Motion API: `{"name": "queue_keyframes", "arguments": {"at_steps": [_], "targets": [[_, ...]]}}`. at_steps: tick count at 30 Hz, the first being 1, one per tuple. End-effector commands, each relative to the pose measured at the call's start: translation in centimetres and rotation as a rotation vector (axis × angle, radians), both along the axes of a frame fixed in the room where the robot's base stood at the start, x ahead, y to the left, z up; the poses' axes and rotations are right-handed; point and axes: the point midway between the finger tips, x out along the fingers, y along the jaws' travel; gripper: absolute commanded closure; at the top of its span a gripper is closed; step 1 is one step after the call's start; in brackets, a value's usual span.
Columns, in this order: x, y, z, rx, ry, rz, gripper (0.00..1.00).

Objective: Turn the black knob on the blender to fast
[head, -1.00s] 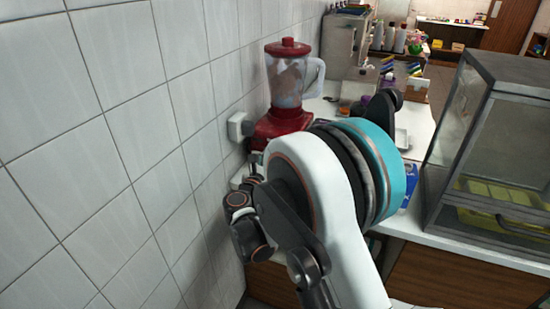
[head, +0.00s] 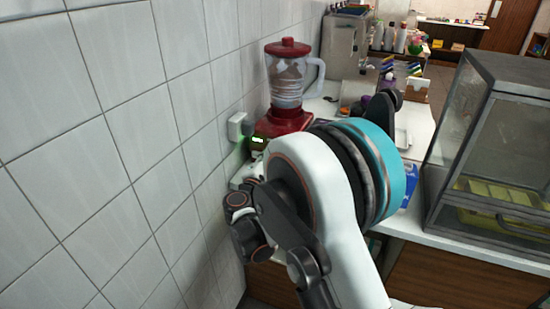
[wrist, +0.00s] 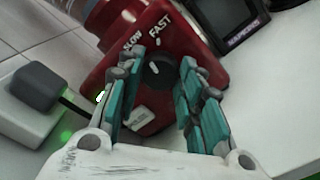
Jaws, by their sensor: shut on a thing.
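The red blender (head: 283,122) stands on the counter by the tiled wall, its clear jar and red lid upright. In the wrist view its red base (wrist: 203,50) fills the upper middle, with white SLOW and FAST labels. The black knob (wrist: 158,73) sits below these labels; its exact pointer direction is too small to tell. My gripper (wrist: 162,64) has its teal-padded fingers on both sides of the knob, shut on it. In the head view the knob and fingertips are hidden behind my arm.
A wall outlet (head: 238,126) is left of the blender; a grey plug (wrist: 34,86) with a green glow shows in the wrist view. A glass display case (head: 490,140) stands at the right.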

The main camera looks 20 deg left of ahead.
Motion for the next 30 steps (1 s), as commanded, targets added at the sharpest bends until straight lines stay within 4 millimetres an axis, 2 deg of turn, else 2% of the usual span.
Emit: {"name": "queue_keyframes", "arguments": {"at_steps": [15,30], "targets": [[-0.02,-0.02,-0.08,0.391,-0.030,-0.001,0.90],[-0.03,-0.05,-0.10,0.500,-0.038,-0.001,0.90]]}}
